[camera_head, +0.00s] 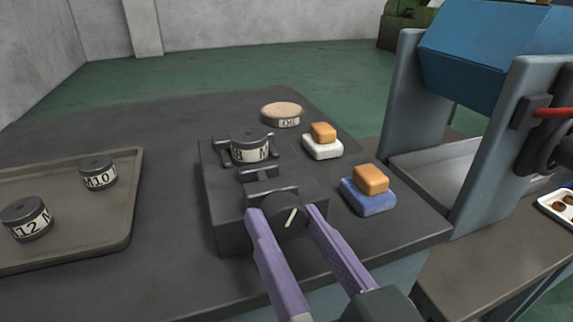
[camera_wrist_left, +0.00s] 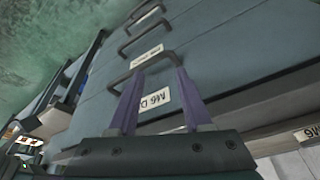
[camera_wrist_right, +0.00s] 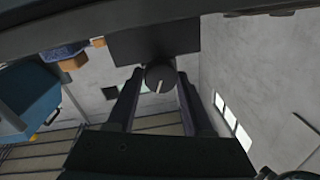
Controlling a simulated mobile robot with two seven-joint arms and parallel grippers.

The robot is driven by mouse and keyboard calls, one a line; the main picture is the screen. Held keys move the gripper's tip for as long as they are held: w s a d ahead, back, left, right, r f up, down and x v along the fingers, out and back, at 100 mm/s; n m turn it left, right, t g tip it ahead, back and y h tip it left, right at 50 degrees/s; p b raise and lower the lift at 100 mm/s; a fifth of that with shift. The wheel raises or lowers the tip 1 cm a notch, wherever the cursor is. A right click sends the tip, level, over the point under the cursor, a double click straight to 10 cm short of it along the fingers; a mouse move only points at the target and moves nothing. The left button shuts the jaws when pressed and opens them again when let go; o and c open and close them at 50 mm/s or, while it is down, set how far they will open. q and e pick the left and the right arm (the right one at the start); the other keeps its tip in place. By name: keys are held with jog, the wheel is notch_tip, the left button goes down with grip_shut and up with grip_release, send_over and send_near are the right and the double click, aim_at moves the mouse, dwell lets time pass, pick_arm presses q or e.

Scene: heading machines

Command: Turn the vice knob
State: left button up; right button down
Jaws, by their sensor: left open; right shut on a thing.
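The dark grey vice (camera_head: 225,205) stands on the table, with a labelled round die (camera_head: 250,147) in its jaws. Its round knob (camera_head: 289,212) faces the front and bears a white line, tilted to the right in the head view. My right gripper (camera_head: 283,210) has its two purple fingers on either side of the knob and is shut on it. In the right wrist view the knob (camera_wrist_right: 160,79) sits between the fingertips, its white line near upright. My left gripper (camera_wrist_left: 158,73) is open in front of a drawer handle (camera_wrist_left: 145,65), and only the left wrist view shows it.
A tray (camera_head: 125,215) with dies marked M10 (camera_head: 98,172) and M12 (camera_head: 26,218) lies left of the vice. To its right are two sponge-like blocks, white (camera_head: 322,147) and blue (camera_head: 368,196), with orange tops. A wooden-topped disc (camera_head: 282,113) lies behind. A blue machine (camera_head: 490,55) stands right.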

jog(key=m, duration=0.3)
jog(key=shift+p, duration=0.3)
jog(key=m, duration=0.3)
jog(key=shift+m, duration=0.4)
jog(key=m, duration=0.4)
jog(key=shift+f+h, duration=0.1)
jog(key=shift+h, duration=0.2)
jog(key=shift+m+t, duration=0.3)
jog(key=shift+m, duration=1.2)
jog(key=shift+a, duration=0.1)
jog(key=shift+c, duration=1.4)
grip_release()
